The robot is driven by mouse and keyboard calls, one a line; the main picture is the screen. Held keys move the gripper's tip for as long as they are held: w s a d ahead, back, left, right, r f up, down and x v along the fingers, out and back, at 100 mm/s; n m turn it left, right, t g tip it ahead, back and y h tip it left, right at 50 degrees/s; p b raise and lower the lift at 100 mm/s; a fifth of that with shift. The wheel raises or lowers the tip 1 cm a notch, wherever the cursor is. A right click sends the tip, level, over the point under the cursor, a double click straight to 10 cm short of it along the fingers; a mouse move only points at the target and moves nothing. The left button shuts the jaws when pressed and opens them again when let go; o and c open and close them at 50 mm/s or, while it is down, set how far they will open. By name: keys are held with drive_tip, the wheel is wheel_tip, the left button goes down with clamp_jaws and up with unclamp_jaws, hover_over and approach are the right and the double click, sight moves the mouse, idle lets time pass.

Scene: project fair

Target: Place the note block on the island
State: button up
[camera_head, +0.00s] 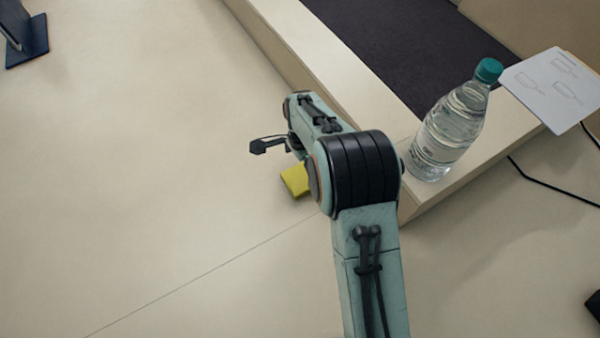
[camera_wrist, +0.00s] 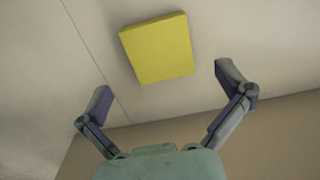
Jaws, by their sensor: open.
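The note block is a yellow square pad (camera_head: 295,181) lying on the pale surface, partly hidden behind my arm in the head view. In the wrist view the whole note block (camera_wrist: 157,49) shows, slightly turned, just beyond my fingertips and between their lines. My gripper (camera_wrist: 168,90) is open and empty, with its two fingers spread wider than the block. In the head view most of my gripper is hidden by the arm. A raised platform with a cream rim (camera_head: 325,62) and a dark inset top, which seems to be the island, runs along the block's right side.
A clear water bottle (camera_head: 452,125) with a teal cap stands on the platform rim, close to my arm. A paper with bottle drawings (camera_head: 556,88) lies at the right, near a black cable (camera_head: 550,186). A dark blue stand (camera_head: 25,42) is at upper left.

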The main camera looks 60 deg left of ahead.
sight(300, 178)
wheel_tip(300, 178, up, 7)
drive_tip(key=shift+r, duration=0.2)
drive_tip(key=w+d+r, duration=0.5)
drive_tip(key=d, duration=0.3)
drive_tip(key=w+d+r, duration=0.5)
drive_tip(key=d, duration=0.4)
drive_tip(key=s+d+r, duration=0.1)
drive_tip(key=d+r, duration=0.1)
drive_tip(key=d, duration=0.5)
drive_tip(key=s+d+r, duration=0.1)
drive_tip(key=d+r, duration=0.1)
drive_tip(key=d, duration=0.5)
drive_tip(key=s+d+f+n, duration=0.1)
drive_tip(key=s+d+f, duration=0.1)
drive_tip(key=s+d, duration=0.9)
drive_tip(key=shift+d+y, duration=0.2)
drive_tip(key=shift+y, duration=0.2)
